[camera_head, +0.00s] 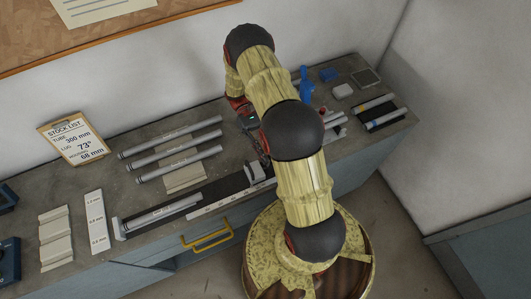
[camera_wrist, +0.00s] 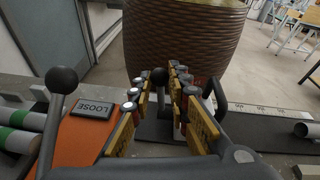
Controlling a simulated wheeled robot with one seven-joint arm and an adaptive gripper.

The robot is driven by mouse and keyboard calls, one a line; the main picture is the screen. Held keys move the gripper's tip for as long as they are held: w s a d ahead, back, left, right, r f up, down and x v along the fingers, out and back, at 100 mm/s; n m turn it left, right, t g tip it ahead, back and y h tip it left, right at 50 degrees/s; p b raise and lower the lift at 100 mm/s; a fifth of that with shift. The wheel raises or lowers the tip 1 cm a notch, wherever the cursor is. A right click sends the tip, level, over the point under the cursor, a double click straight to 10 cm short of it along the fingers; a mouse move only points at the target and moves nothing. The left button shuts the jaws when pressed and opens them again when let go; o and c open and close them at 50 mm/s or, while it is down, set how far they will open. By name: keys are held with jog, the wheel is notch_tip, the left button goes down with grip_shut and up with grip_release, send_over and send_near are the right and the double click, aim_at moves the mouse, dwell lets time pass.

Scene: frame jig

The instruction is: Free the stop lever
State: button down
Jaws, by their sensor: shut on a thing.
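In the wrist view my gripper (camera_wrist: 164,100) has its yellow-padded fingers on both sides of a black-knobbed lever (camera_wrist: 159,76). It is shut on that lever, though the fingers hide most of the contact. A second black-knobbed lever (camera_wrist: 62,80) stands at the left, beside an orange plate (camera_wrist: 82,140) with a label reading LOOSE (camera_wrist: 93,108), upside down here. In the head view my arm hides most of the gripper, which is over the bench behind the grey stop block (camera_head: 256,173) on the rail.
A ruled strip (camera_wrist: 270,110) runs right in the wrist view. In the head view a tube (camera_head: 160,216) lies in the dark rail channel (camera_head: 225,187). Several loose tubes (camera_head: 178,157) lie behind it. A stock list board (camera_head: 74,139) stands at the back left. A blue bottle (camera_head: 306,83) stands farther right.

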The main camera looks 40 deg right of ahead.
jog(key=shift+w, duration=0.25)
dwell(0.3)
jog(key=c, duration=2)
grip_release()
jog(key=shift+g, duration=0.3)
jog(key=shift+o, duration=0.2)
jog(key=v, duration=0.7)
jog(key=shift+w+d, duration=0.15)
jog(key=shift+w, duration=0.05)
jog(key=shift+r, duration=0.15)
